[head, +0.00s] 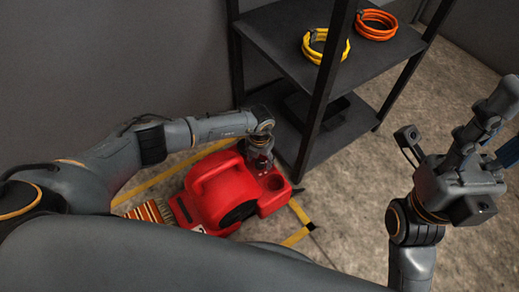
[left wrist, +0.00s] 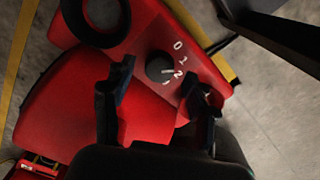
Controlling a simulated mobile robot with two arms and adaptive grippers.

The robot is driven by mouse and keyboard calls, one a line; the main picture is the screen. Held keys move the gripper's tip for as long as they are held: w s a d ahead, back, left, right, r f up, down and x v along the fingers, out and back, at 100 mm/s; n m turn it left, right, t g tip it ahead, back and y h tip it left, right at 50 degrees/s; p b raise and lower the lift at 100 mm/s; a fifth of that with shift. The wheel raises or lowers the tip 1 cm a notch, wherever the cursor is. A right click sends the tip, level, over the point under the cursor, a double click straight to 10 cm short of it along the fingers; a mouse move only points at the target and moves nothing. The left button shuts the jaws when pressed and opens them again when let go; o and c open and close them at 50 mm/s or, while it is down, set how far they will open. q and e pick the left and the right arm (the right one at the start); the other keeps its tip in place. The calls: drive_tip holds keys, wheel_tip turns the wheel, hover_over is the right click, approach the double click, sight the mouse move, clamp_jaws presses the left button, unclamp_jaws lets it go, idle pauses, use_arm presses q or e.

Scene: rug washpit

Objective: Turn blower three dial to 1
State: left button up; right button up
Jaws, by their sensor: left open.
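The red blower (head: 222,190) stands on the floor. Its round dark dial (left wrist: 160,68) shows in the left wrist view, with white marks 0, 1 and 2 beside it and another mark partly hidden. The dial's white pointer line points about at the 2. My left gripper (head: 262,155) is over the blower's end by the shelf. In the left wrist view its two fingers (left wrist: 157,72) are open, one to each side of the dial; whether they touch it I cannot tell. My right gripper (head: 457,118) is open and empty, raised at the right.
A dark shelf rack (head: 285,45) stands close behind the blower, bearing a yellow coil (head: 326,47) and an orange coil (head: 376,25). A striped orange item (head: 150,212) lies left of the blower. Yellow tape marks the floor; floor to the right is clear.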

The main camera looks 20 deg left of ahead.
sight(260, 163)
use_arm(q)
wheel_tip(260, 163, up, 11)
drive_tip(key=shift+f, duration=0.15)
idle(0.6)
